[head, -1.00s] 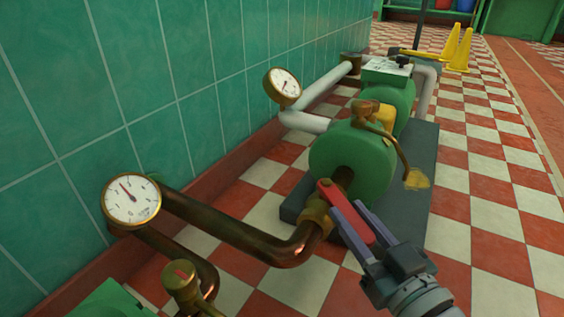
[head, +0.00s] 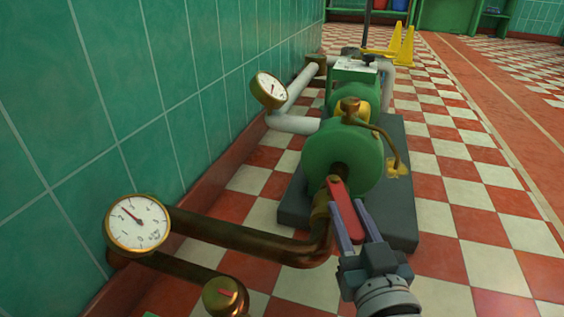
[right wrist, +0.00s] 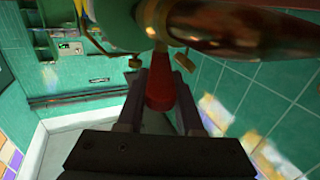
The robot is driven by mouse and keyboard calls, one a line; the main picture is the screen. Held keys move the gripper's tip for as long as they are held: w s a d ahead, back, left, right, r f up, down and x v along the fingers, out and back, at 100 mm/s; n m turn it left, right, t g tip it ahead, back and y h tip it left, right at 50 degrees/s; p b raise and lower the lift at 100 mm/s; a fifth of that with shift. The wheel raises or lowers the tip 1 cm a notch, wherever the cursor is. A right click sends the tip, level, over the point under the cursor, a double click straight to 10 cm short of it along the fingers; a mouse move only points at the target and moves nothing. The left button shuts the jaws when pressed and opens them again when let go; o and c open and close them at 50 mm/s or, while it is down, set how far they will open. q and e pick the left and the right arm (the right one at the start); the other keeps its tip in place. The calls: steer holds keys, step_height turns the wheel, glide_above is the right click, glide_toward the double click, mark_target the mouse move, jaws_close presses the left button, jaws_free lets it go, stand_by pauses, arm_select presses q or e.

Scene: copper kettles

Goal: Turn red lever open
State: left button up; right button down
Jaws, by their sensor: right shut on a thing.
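The red lever (head: 346,207) sits on a brass valve fitting (head: 320,208) at the near end of the green pump (head: 342,158). It points from the fitting down and to the right, toward my arm. My right gripper (head: 351,222) is shut on the red lever, with one purple-grey finger on each side of it. In the right wrist view the red lever (right wrist: 160,92) shows between the two fingers, below the copper pipe (right wrist: 235,28). My left gripper is not in view.
Copper pipes (head: 240,238) run from the valve to the left, beside a round gauge (head: 138,224) near the green tiled wall. A second gauge (head: 270,90) is farther back. Checkered floor on the right is clear.

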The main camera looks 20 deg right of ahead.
steer(key=shift+a+h, duration=0.2)
steer(key=shift+h, duration=0.1)
steer(key=shift+d, duration=0.1)
steer(key=c, duration=0.6)
jaws_free()
steer(key=shift+o, duration=0.2)
steer(key=shift+s, duration=0.1)
